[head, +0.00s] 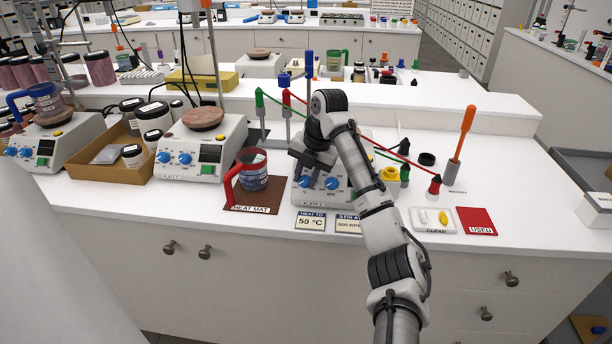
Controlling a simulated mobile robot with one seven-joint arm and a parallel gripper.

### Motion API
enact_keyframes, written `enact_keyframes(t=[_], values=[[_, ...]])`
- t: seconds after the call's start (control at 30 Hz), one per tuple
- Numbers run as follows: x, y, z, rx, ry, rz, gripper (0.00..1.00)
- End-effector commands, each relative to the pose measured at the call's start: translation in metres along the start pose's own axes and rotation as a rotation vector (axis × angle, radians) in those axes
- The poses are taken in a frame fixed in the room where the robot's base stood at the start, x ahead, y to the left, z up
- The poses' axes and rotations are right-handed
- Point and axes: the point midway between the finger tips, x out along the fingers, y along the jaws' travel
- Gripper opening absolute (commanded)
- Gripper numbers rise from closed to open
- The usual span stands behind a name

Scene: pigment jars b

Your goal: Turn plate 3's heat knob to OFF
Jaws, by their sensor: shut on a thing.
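Plate 3 (308,198) is a light grey hotplate unit on the white bench, right of the red-handled jar. Two blue knobs show on its front: a left knob (305,181) and a right knob (331,183). My gripper (316,179) reaches down to this front panel, right at the knobs. It is shut on a knob, but the fingers are small and dark, and I cannot tell which one. The knobs' markings and pointers are too small to read. My arm hides the right part of the panel, including any display, and much of the top.
A red-handled jar (254,174) stands on the heat mat (251,208) just left. Plate 2 (188,169) is farther left. Signs (310,221) lie in front. A clean tray (433,228), red used mat (476,221) and orange-handled tool (461,140) are to the right.

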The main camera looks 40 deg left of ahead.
Motion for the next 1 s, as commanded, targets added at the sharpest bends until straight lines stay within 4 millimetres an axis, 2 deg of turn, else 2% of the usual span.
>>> enact_keyframes(t=[0.03,0.17,0.43,0.57,0.67,1.0], values=[[0.001,-0.001,0.000,0.001,0.001,-0.002,0.31],[0.001,-0.001,0.000,0.001,0.001,-0.001,0.48],[0.000,0.000,0.000,0.000,0.000,0.000,0.49],[-0.007,0.000,0.001,0.000,-0.002,0.001,0.49],[-0.020,0.000,0.001,0.000,-0.003,0.001,0.49],[-0.095,-0.001,0.001,0.001,-0.004,-0.002,0.49]])
